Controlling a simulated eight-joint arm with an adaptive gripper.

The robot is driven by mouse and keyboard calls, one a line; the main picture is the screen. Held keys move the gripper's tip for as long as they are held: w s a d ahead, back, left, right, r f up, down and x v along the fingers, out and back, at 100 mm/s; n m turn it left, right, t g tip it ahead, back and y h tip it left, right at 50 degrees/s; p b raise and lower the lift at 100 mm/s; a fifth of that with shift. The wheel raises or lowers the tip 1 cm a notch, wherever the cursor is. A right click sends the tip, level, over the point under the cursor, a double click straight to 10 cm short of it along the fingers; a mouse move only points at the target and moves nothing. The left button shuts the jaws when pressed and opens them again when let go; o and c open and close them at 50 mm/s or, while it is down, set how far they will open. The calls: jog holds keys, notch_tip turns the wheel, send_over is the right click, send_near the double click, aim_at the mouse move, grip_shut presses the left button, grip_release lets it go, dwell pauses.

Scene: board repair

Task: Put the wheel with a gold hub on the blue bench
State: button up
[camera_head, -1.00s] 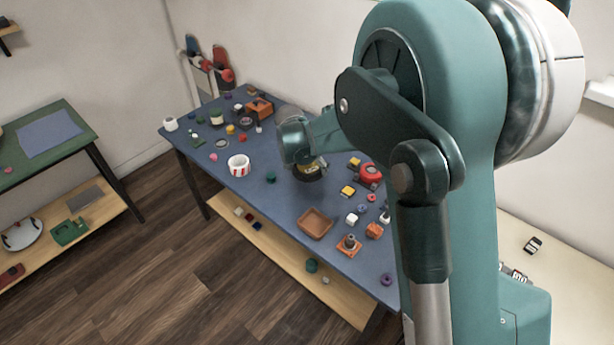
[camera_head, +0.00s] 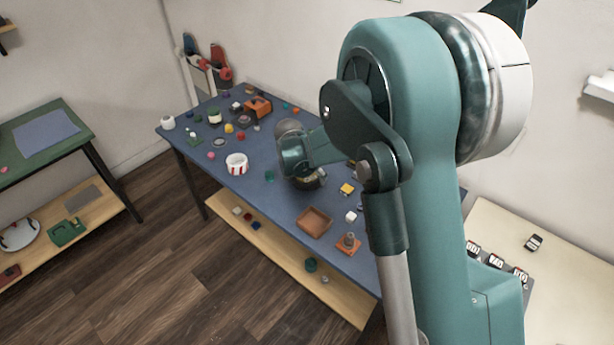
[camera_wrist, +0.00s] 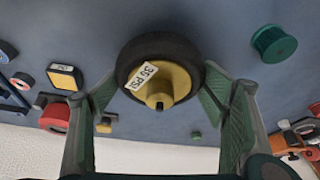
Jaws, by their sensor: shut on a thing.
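In the head view the wheel (camera_head: 309,181) shows only partly below my gripper (camera_head: 303,172), over the middle of the blue bench (camera_head: 274,206). I cannot tell whether the tyre touches the bench top. The arm hides part of the bench's right side in the head view.
A red-and-white striped bowl (camera_head: 237,163) stands left of the wheel. A brown tray (camera_head: 314,222) lies nearer the front edge. A yellow-topped block (camera_head: 347,189) is to the right, and a green spool (camera_wrist: 274,43) lies close by. Small parts crowd the bench's far left.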

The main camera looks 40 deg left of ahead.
jog(key=shift+f, duration=0.15)
jog(key=o, duration=1.1)
jog(key=p+v, duration=0.2)
jog(key=v, duration=1)
jog(key=shift+s, duration=0.1)
jog(key=shift+d, duration=0.1)
dwell(0.6)
